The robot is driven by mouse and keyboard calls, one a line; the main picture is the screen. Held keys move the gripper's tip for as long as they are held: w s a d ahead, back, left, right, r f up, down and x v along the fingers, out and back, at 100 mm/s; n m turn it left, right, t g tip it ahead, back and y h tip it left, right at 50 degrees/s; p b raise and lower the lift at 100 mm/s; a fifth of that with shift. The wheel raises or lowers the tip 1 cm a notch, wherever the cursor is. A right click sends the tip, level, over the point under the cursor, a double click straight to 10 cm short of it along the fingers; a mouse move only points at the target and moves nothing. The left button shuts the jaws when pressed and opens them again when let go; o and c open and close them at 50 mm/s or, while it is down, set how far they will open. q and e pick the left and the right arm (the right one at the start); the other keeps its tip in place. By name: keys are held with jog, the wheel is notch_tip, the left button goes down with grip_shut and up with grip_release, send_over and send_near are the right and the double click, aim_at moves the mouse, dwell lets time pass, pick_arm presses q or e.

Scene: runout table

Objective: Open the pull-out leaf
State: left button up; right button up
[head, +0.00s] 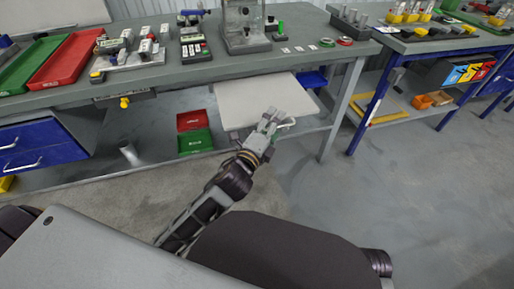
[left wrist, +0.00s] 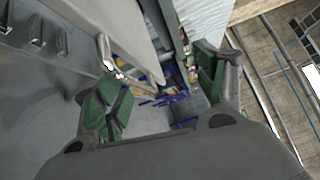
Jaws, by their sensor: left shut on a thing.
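The pull-out leaf (head: 250,97) is a pale grey panel under the front of the grey workbench top (head: 215,73). In the head view it sticks out past the bench's front edge. My left gripper (head: 270,122) is at the leaf's front edge and shut on it; the exact contact is hard to make out. My right gripper is not in view.
Red (head: 194,120) and green (head: 195,141) bins sit on the lower shelf beneath the bench. Blue drawers (head: 40,146) are at left. Trays and tools stand on the bench top. A blue-framed bench (head: 372,112) stands at right. The floor in front is clear.

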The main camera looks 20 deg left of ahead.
pick_arm(q)
jog(key=shift+s+a+r, duration=0.1)
jog(key=shift+s+r, duration=0.25)
jog(key=shift+s, duration=0.4)
jog(key=shift+s+r, duration=0.35)
jog(key=shift+s, duration=0.4)
jog(key=shift+c, duration=0.8)
jog(key=shift+s+a+b, duration=0.1)
jog(key=shift+s+b, duration=0.25)
jog(key=shift+s, duration=0.35)
jog(key=shift+c, duration=1.4)
jog(key=s+a+f, duration=0.1)
jog(key=s, duration=0.5)
jog(key=shift+f, duration=0.15)
jog(key=shift+s+a, duration=0.1)
jog(key=shift+a, duration=0.05)
